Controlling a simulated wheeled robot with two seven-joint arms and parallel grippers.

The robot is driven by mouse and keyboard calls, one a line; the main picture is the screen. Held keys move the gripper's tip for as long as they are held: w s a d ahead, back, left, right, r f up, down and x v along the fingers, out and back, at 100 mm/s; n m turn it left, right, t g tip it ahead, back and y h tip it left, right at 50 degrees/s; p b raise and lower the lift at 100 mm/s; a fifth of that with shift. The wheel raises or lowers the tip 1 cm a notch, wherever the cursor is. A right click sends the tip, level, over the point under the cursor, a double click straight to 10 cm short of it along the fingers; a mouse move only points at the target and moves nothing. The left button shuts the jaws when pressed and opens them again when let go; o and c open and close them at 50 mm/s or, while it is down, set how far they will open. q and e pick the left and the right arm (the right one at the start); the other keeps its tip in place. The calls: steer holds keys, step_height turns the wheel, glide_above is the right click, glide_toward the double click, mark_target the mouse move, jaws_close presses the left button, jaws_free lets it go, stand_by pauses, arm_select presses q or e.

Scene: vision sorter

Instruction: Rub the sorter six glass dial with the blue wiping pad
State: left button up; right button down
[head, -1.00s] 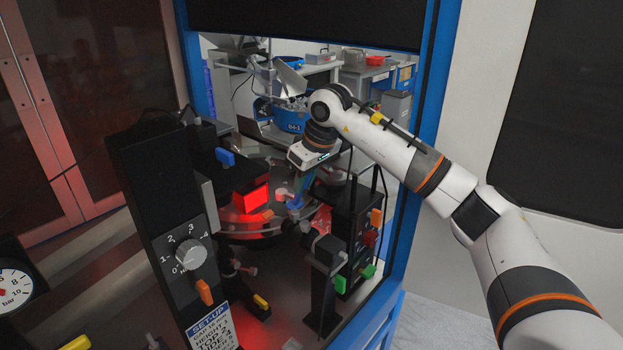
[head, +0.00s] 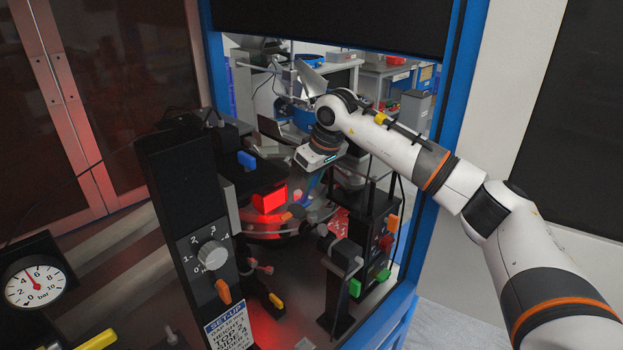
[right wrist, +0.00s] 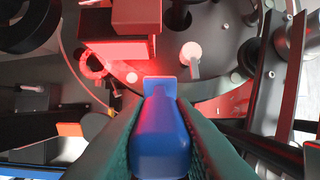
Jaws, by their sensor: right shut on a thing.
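The blue wiping pad (right wrist: 160,135) is between the two dark green fingers of my right gripper (right wrist: 160,112), which is shut on it. Its pale flat end points ahead over the glass dial (right wrist: 212,62), lit red in the right wrist view. I cannot tell whether the pad touches the glass. In the head view my right gripper (head: 311,180) hangs inside the machine over the right part of the round dial (head: 268,235). The pad is small and partly hidden there. My left gripper is out of view.
A red-lit box (head: 269,199) stands over the dial, left of my gripper. A black post with a knob (head: 212,254) stands at the front left. A camera-like unit (head: 340,250) and a black control box (head: 378,235) stand close on the right. The blue frame (head: 447,130) edges the opening.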

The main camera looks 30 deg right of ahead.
steer(key=shift+s+d+b, duration=0.5)
steer(key=shift+s+b, duration=0.5)
steer(key=shift+s, duration=1.65)
steer(key=shift+w+a+p, duration=0.3)
steer(key=shift+w+p, duration=0.05)
steer(key=shift+w, duration=0.45)
steer(key=shift+w+a+p, duration=0.3)
steer(key=shift+w, duration=0.45)
steer(key=shift+w+a+p, duration=0.3)
steer(key=shift+w+p, duration=0.05)
steer(key=shift+w, duration=0.45)
steer(key=shift+w+a, duration=0.15)
steer(key=shift+w, duration=0.4)
steer(key=shift+s, duration=0.1)
steer(key=shift+r+p, duration=2.1)
steer(key=shift+r, duration=0.9)
